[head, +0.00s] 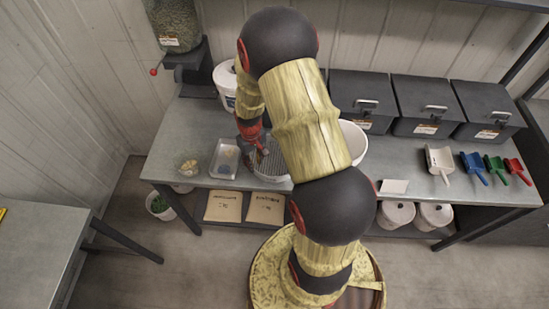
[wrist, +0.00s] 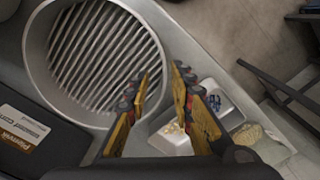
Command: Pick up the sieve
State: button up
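The sieve is a round grey pan with a slotted floor and a raised rim. It fills the upper left of the wrist view (wrist: 92,48). In the head view the sieve (head: 270,168) sits on the grey bench, partly hidden behind my arm. My gripper (wrist: 162,74) is open and empty at its right side. In the wrist picture one finger overlaps the inside of the sieve and the other is outside, with the rim between them. I cannot tell how far the tips are above the rim. In the head view my gripper (head: 259,150) shows at the sieve's left edge.
A white tray (head: 224,158) with small contents stands left of the sieve; a small cup of seeds (head: 188,163) is beyond it. A white bucket (head: 226,84) is behind. Black bins (head: 424,104) and coloured scoops (head: 474,166) are at the right. A dark labelled box (wrist: 40,147) is near the sieve.

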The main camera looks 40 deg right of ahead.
notch_tip(320, 180, down, 4)
jog(key=shift+a+r, duration=0.1)
jog(key=shift+a, duration=0.05)
jog(key=shift+c, duration=1.3)
grip_shut()
